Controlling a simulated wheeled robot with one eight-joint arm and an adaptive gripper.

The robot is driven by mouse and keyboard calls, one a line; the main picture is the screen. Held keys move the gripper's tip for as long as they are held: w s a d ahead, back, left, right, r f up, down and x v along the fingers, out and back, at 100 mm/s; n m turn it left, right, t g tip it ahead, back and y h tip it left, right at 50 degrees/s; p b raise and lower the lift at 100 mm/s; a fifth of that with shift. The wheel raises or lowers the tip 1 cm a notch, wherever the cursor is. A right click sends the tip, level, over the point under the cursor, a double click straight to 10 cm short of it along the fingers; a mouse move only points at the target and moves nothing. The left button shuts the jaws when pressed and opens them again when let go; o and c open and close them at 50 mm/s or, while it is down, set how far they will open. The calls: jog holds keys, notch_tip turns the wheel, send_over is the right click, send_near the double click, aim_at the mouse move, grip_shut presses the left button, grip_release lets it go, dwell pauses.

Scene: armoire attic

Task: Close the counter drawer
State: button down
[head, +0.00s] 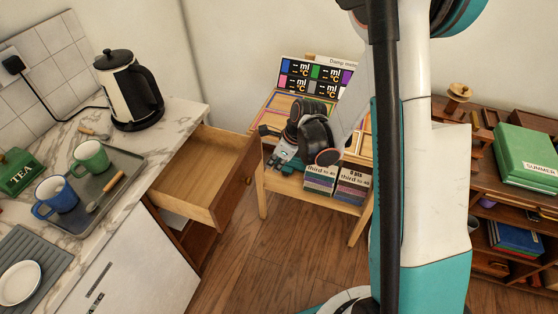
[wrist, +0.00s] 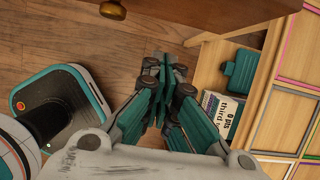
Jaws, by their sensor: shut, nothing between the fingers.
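The counter drawer (head: 198,172) is pulled out from under the marble counter and looks empty. Its brown front panel (head: 236,190) faces right, towards my arm. In the wrist view the brown drawer front (wrist: 205,14) runs along the top edge, with its round brass knob (wrist: 112,9) at upper left. My gripper (head: 278,160) is to the right of the drawer front, apart from it. In the wrist view its fingers (wrist: 166,64) are together, with nothing between them, and point towards the drawer front. My arm hides part of the scene to the right.
A small wooden desk (head: 262,200) with books on its lower shelf (head: 320,180) stands close to my gripper. A tray (head: 125,165) with mugs and a kettle (head: 130,90) stand on the counter. A shelf unit (head: 485,185) is at the right. Wooden floor (head: 235,265) is clear before the drawer.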

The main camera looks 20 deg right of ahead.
jog(key=shift+w+a+f+b, duration=0.35)
jog(key=shift+w+a+f, duration=0.1)
jog(key=shift+w+a, duration=0.15)
jog(key=shift+w+a+f+b, duration=0.4)
jog(key=shift+w+a+f, duration=0.05)
jog(key=shift+a, duration=0.3)
jog(key=shift+w+a+f+b, duration=0.35)
jog(key=shift+w+a+f, duration=0.1)
jog(key=shift+w+a, duration=0.15)
jog(key=shift+a, duration=0.1)
